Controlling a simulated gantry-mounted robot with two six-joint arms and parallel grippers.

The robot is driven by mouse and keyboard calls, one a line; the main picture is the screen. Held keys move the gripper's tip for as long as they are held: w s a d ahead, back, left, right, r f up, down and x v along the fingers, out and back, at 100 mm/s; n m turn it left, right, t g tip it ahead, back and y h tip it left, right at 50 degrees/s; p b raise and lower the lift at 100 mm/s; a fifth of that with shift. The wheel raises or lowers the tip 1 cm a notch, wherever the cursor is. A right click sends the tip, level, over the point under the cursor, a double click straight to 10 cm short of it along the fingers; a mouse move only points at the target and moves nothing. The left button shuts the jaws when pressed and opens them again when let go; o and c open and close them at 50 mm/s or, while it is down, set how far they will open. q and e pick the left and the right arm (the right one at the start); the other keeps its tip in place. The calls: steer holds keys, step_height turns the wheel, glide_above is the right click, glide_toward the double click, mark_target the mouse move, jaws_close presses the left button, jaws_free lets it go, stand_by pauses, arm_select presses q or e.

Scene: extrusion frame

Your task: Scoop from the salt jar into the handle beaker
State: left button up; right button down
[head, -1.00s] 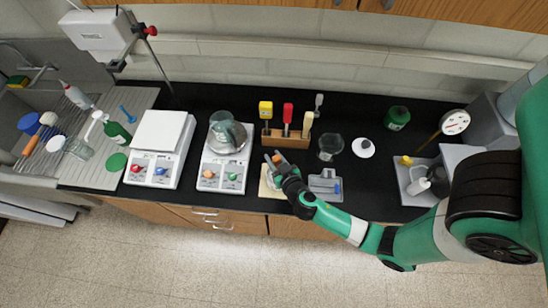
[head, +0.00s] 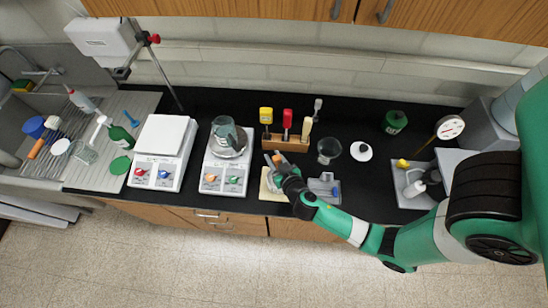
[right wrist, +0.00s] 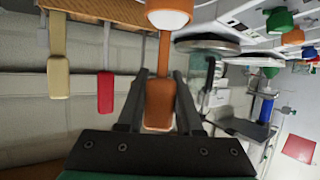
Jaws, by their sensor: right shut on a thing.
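My right gripper (head: 277,169) is shut on the handle of an orange scoop (head: 269,158) above the front of the bench. In the right wrist view the scoop (right wrist: 160,104) stands between the fingers, and its bowl at the top edge shows white inside. The handle beaker (head: 222,128), of clear glass, sits on the pan of the right-hand scale, left of and behind the gripper. An open clear jar (head: 329,149), apparently the salt jar, stands right of the gripper; its contents are unclear. My left gripper is not in view.
A wooden rack (head: 286,143) with several coloured scoops stands just behind the gripper. A white lid (head: 361,152) lies right of the clear jar. A second scale (head: 162,139) stands at left. A grey tray (head: 413,187) and green jar (head: 395,121) are at right.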

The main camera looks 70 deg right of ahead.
step_height(320, 180, up, 7)
steer(key=p, duration=0.5)
steer(key=shift+f, duration=0.15)
stand_by(0.4)
